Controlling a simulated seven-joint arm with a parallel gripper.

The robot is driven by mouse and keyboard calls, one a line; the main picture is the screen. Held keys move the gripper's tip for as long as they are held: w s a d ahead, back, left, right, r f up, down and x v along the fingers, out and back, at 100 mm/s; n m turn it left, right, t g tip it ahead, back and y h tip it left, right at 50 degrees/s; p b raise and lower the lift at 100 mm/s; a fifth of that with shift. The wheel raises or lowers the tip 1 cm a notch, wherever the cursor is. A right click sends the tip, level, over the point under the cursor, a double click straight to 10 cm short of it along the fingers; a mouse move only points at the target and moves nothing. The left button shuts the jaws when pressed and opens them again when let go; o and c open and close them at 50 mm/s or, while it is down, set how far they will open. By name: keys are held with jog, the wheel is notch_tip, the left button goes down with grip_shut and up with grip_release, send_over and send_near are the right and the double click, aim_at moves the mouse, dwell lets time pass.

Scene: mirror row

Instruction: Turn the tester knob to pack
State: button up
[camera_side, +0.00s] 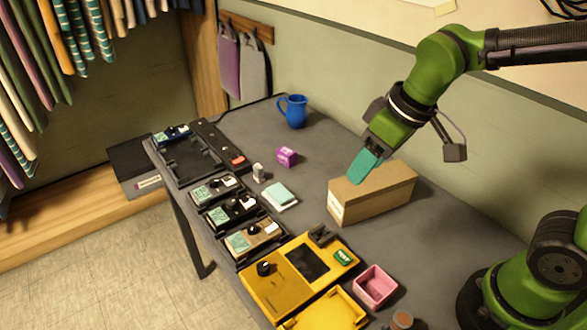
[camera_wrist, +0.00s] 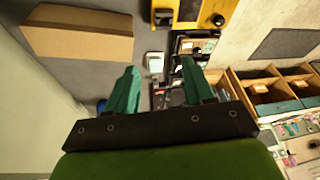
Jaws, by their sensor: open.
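The yellow tester (camera_side: 248,292) lies near the front of the table, with a dark screen and a green test button. Its black knob (camera_side: 264,268) stands at its left end; its setting marks are too small to read. In the wrist view, part of the tester (camera_wrist: 189,10) shows at the top edge, with the knob (camera_wrist: 219,19) on it. My gripper (camera_side: 361,172) hangs in the air by the cardboard box, well away from the knob. In the wrist view its two teal fingers (camera_wrist: 160,68) are apart with nothing gripped between them.
The cardboard box (camera_side: 375,196) stands right of the table's middle. Several pedals (camera_side: 255,238) line the left edge beside a black pedalboard (camera_side: 190,163). A pink bin (camera_side: 375,286) and yellow tray (camera_side: 325,312) sit beside the tester. A blue mug (camera_side: 294,112) stands at the back.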

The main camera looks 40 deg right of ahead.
aim_at(263, 266)
jog(key=w+a+f+n+g+h, duration=0.1)
jog(key=w+a+n+g, duration=0.15)
jog(key=a+n, duration=0.8)
jog(key=w+a+f+n+g+h, duration=0.1)
jog(key=w+a+f+n, duration=0.15)
jog(key=a+n, duration=0.85)
jog(key=d+f+n, duration=0.1)
jog(key=f, duration=0.4)
jog(key=d+f+n, duration=0.1)
jog(key=f, duration=0.4)
jog(key=w+d+f+n, duration=0.1)
jog(key=f, duration=0.4)
jog(key=shift+d, duration=0.2)
grip_shut()
